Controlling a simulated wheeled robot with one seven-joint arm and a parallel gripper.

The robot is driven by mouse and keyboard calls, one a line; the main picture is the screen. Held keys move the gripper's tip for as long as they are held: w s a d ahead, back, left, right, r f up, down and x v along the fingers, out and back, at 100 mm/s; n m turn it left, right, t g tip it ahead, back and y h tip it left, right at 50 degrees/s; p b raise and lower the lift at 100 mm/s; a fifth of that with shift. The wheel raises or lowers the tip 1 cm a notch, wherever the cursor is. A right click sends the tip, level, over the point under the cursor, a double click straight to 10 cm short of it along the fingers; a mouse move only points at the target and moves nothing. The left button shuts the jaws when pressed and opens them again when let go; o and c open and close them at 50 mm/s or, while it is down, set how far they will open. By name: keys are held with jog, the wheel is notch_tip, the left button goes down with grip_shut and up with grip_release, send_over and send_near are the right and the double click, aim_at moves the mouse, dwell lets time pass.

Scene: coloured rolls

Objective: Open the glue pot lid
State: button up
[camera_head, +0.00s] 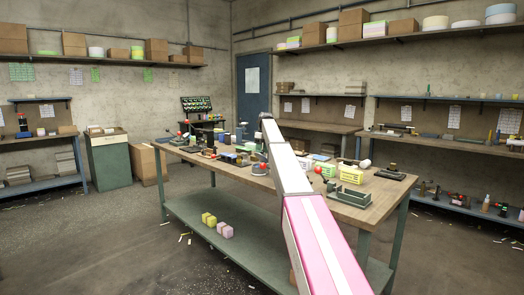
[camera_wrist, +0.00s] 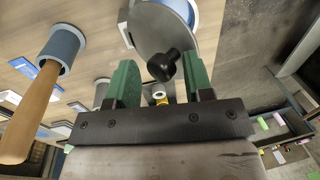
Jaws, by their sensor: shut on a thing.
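In the wrist view, my gripper (camera_wrist: 160,82) has two green fingers, one on each side of a black knob (camera_wrist: 164,65). The knob belongs to a round grey metal lid (camera_wrist: 160,25), which appears tilted beside the fingers. My gripper is shut on the lid, though the exact contact is hard to see. A blue rim with a pale inside, apparently the glue pot (camera_wrist: 209,18), shows partly behind the lid; most of it is hidden. In the head view, my arm reaches over the workbench, and the fingers and lid cannot be made out.
A blue-grey cylinder (camera_wrist: 62,47) with a thick wooden handle (camera_wrist: 28,115) is close on the left in the wrist view. Open floor lies left of the bench.

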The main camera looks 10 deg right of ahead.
jog(key=shift+w+d+f, duration=0.4)
jog(key=shift+d+f, duration=0.15)
jog(key=shift+d, duration=0.2)
jog(key=o, duration=1.2)
jog(key=shift+d+f, duration=0.1)
jog(key=shift+c, duration=0.9)
jog(key=shift+a+r, duration=0.2)
jog(key=shift+a, duration=0.05)
jog(key=shift+c, duration=0.7)
jog(key=shift+w+d+r, duration=0.4)
jog(key=shift+d+r, duration=0.15)
jog(key=shift+r, duration=0.15)
jog(key=shift+w+d+r, duration=0.35)
jog(key=shift+d+r, duration=0.15)
jog(key=shift+r, duration=0.2)
jog(key=shift+c, duration=0.6)
jog(key=w+d+r, duration=0.3)
jog(key=d+r, duration=0.1)
jog(key=r, duration=0.2)
jog(key=shift+r, duration=0.3)
